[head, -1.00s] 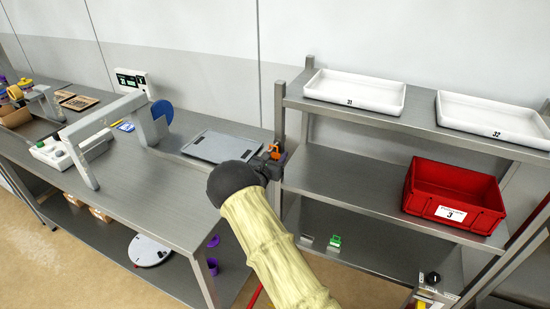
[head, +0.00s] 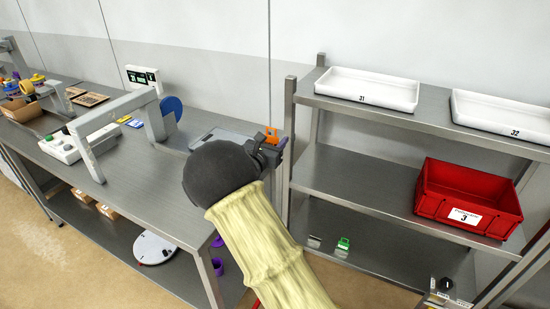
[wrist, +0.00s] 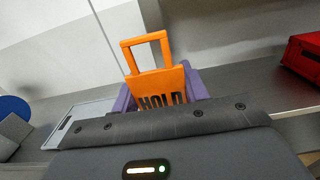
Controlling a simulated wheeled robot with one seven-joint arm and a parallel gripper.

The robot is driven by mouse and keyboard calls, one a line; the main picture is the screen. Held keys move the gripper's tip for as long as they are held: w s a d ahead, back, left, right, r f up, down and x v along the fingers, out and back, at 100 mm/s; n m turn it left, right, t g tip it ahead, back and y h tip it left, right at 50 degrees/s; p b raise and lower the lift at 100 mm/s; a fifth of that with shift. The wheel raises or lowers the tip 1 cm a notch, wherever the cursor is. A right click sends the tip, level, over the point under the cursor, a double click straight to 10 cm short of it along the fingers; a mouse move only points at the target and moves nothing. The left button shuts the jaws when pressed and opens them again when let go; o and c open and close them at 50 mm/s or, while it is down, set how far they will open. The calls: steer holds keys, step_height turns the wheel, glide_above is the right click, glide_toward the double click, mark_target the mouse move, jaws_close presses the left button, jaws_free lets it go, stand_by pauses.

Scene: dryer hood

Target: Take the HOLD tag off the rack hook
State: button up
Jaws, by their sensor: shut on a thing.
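The orange HOLD tag (wrist: 160,88) stands up between the purple fingers of my gripper (wrist: 163,90) in the wrist view. Its open square loop is at the top, and the lower part of its lettering is hidden by the gripper body. In the head view the tag (head: 271,134) shows as a small orange patch at my gripper (head: 272,144), beside the left post of the rack (head: 289,150). My gripper is shut on the tag. No hook shows inside the tag's loop in the wrist view.
White trays 31 (head: 368,88) and 32 (head: 505,118) stand on the rack's top shelf. A red bin (head: 466,200) sits on the middle shelf. The workbench (head: 130,165) is on the left, with a grey tray (head: 225,137) close behind my gripper.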

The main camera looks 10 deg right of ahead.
step_height(320, 180, up, 5)
stand_by(0.7)
